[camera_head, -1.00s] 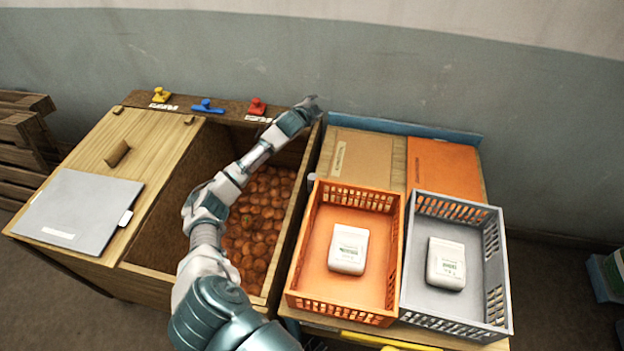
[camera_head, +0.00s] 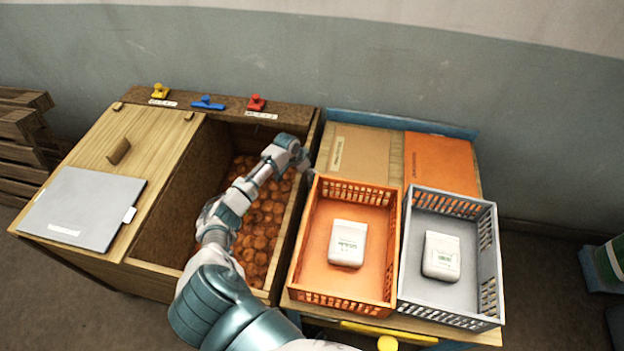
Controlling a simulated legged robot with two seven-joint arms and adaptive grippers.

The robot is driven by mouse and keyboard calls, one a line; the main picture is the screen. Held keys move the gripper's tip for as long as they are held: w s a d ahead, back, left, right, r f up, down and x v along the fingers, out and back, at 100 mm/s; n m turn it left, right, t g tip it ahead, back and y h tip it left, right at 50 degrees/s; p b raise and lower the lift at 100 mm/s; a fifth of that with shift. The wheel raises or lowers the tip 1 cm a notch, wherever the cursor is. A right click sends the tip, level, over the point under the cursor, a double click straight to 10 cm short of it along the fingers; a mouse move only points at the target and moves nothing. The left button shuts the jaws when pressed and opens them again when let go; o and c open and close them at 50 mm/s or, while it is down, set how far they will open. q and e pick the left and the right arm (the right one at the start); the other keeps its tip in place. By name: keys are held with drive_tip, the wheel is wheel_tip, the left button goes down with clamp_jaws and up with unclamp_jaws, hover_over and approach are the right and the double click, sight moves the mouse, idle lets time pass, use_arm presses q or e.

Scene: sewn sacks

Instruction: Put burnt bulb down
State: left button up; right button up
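My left arm reaches up from the bottom over the wooden bin (camera_head: 178,215). Its gripper (camera_head: 303,164) is at the bin's right wall, close to the upper left corner of the orange crate (camera_head: 388,240). The fingers are small and partly hidden, so I cannot tell whether they are open or shut. No bulb shows clearly in them. Many orange-brown bulbs (camera_head: 262,222) lie in the bin, partly covered by my arm. I cannot pick out a burnt one. My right gripper is not in view.
The orange crate and a grey crate (camera_head: 492,255) each hold a white packet (camera_head: 348,243), (camera_head: 441,256). Behind them lie a tan panel (camera_head: 362,155) and an orange panel (camera_head: 440,163). A grey board (camera_head: 82,208) lies left.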

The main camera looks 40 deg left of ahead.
use_arm(q)
drive_tip(key=shift+x, duration=0.85)
drive_tip(key=shift+d+f, duration=0.1)
drive_tip(key=shift+f, duration=0.2)
drive_tip(key=x, duration=0.4)
drive_tip(key=shift+w+d+f, duration=0.2)
drive_tip(key=shift+w+d, duration=0.05)
drive_tip(key=shift+d, duration=0.1)
drive_tip(key=shift+s+a, duration=0.1)
drive_tip(key=shift+c, duration=0.5)
drive_tip(key=shift+a, duration=0.1)
drive_tip(key=c, duration=0.8)
clamp_jaws()
